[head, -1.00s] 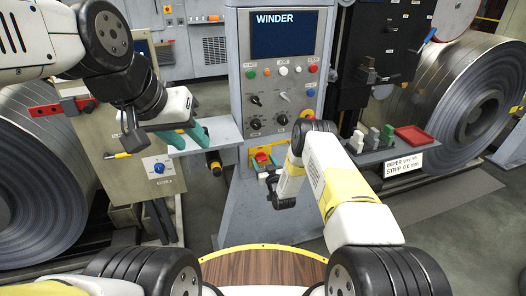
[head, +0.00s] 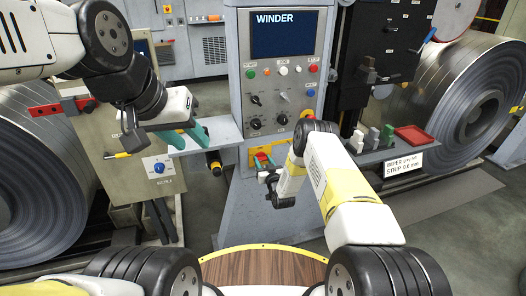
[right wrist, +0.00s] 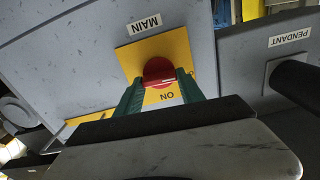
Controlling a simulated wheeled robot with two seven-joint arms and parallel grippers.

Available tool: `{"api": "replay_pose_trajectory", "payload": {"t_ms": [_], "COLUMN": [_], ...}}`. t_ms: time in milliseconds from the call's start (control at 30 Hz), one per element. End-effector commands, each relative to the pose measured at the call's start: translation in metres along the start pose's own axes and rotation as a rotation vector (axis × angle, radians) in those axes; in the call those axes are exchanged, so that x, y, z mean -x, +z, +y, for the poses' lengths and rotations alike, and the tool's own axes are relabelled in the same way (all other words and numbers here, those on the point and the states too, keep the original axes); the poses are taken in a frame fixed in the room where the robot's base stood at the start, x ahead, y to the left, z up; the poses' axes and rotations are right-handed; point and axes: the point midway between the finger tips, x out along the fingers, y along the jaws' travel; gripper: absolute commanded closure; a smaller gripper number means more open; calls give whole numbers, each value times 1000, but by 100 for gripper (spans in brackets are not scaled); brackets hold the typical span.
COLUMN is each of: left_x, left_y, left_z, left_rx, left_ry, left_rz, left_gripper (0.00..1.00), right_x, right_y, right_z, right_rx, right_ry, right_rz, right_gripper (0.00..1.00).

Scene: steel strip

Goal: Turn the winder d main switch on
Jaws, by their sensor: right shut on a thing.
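The winder main switch is a red knob (right wrist: 158,71) on a yellow plate (right wrist: 132,58), under an upside-down MAIN label in the right wrist view. An ON mark shows on the plate, on the near side of the knob. My right gripper (right wrist: 160,80) is shut on the knob, with one green finger on each side. In the head view the yellow plate (head: 254,157) sits low on the winder panel (head: 235,100), and my right gripper (head: 264,163) partly hides the knob. Which way the knob points is unclear. My left gripper (head: 192,138) is open and empty, left of the panel.
A PENDANT label (right wrist: 289,38) and a dark round part show beside the switch. A grey shelf (head: 222,131) juts out left of the panel. At right is a ledge with small blocks and a red tray (head: 413,134). Steel coils (head: 465,95) stand on both sides.

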Motion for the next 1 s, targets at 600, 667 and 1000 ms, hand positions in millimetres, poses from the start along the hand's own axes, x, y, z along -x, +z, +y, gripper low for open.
{"api": "replay_pose_trajectory", "payload": {"t_ms": [600, 667, 1000], "left_x": [0, 0, 0], "left_y": [0, 0, 0], "left_z": [0, 0, 0], "left_rx": [0, 0, 0], "left_ry": [0, 0, 0], "left_rz": [0, 0, 0], "left_gripper": [64, 64, 64], "right_x": [1, 1, 1], "right_y": [2, 2, 3], "right_z": [4, 4, 5], "right_rx": [-522, -580, -902], "right_ry": [3, 2, 3], "right_rz": [0, 0, 0], "right_gripper": [95, 95, 95]}}
